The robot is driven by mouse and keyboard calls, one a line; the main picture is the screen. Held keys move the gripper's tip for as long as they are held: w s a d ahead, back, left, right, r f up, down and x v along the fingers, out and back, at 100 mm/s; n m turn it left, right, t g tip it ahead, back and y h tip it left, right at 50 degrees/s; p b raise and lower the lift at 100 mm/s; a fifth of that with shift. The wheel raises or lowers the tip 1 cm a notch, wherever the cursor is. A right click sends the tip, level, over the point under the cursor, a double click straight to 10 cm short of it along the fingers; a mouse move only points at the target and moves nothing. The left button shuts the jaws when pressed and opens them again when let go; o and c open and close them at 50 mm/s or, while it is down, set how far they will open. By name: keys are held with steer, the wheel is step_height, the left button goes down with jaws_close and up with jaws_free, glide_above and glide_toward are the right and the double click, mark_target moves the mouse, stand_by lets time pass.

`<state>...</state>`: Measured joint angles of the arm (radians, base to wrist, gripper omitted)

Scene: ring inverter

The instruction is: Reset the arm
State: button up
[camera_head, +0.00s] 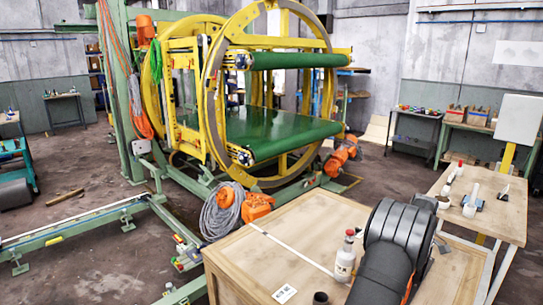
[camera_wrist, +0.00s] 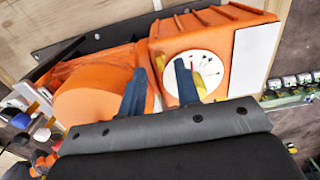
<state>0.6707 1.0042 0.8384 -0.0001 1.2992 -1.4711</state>
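My arm (camera_head: 384,270) shows in the head view at the lower right, dark grey and black, above the wooden crate. My gripper cannot be made out in the head view. In the wrist view my gripper (camera_wrist: 160,70) has two dark blue fingers standing apart, with nothing seen held between them. Behind the fingers is an orange motor-like housing (camera_wrist: 100,85) with a round white face (camera_wrist: 207,66). I cannot tell whether the fingers touch it.
The wooden crate (camera_head: 262,262) carries a white bottle (camera_head: 345,260) and a dark cup (camera_head: 320,298) close to my arm. A wooden table (camera_head: 505,215) with small items stands right. The yellow ring inverter (camera_head: 212,110) stands behind. Open floor (camera_head: 100,195) lies left.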

step_height(320, 180, down, 2)
steer(key=shift+f, duration=0.1)
steer(key=shift+m, duration=1.9)
steer(key=m, duration=0.4)
steer(key=shift+m, duration=0.3)
steer(key=m, duration=0.4)
steer(key=shift+m, duration=2.1)
